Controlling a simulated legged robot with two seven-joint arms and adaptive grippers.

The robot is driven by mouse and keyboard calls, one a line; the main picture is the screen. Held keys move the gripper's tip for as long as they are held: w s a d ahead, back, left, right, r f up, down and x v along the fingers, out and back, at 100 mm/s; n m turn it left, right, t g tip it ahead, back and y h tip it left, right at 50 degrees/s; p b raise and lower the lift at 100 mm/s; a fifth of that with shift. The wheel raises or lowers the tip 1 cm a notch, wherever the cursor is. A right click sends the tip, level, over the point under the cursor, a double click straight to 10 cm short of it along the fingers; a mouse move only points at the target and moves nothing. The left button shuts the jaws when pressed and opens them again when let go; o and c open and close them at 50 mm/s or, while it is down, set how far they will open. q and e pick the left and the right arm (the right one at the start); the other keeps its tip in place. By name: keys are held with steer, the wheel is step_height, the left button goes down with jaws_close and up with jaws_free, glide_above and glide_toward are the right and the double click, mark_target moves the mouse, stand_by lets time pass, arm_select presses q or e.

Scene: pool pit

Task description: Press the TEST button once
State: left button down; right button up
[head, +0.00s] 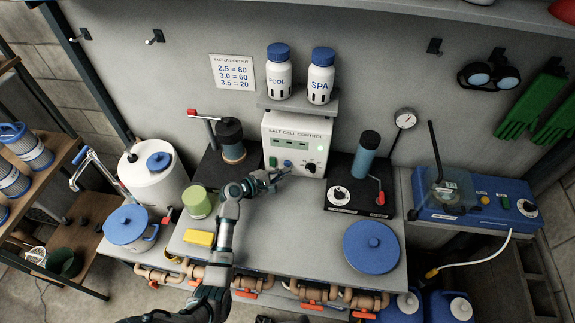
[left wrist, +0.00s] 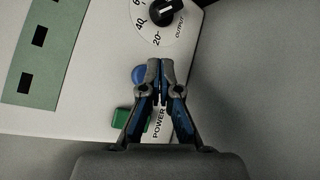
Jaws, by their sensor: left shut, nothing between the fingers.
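The white SALT CELL CONTROL box (head: 297,132) stands at the back middle of the bench. Its front has a blue button (head: 288,163), a green POWER switch (head: 273,161) and a black OUTPUT knob (head: 311,168). No TEST label is readable. My left gripper (head: 284,172) is shut and empty, with its tips close to the panel's lower part. In the left wrist view its tips (left wrist: 160,66) overlap the edge of the blue button (left wrist: 138,75); I cannot tell whether they touch it. The fingers partly hide the green switch (left wrist: 120,117). My right gripper is not in view.
A shelf with POOL (head: 279,78) and SPA (head: 321,80) bottles sits above the box. A pump-like unit (head: 230,140) stands left of it, another with a blue cylinder (head: 367,155) right. A green jar (head: 197,203) and yellow sponge (head: 199,239) are left of my arm. The bench middle is clear.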

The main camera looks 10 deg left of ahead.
arm_select(q)
steer(key=shift+w+a, duration=0.1)
steer(key=shift+w, duration=0.15)
steer(key=shift+w, duration=0.5)
stand_by(0.6)
steer(key=shift+r, duration=0.1)
steer(key=shift+s+p, duration=0.5)
steer(key=shift+s, duration=0.4)
steer(key=shift+s+p, duration=0.1)
steer(key=shift+p, duration=0.2)
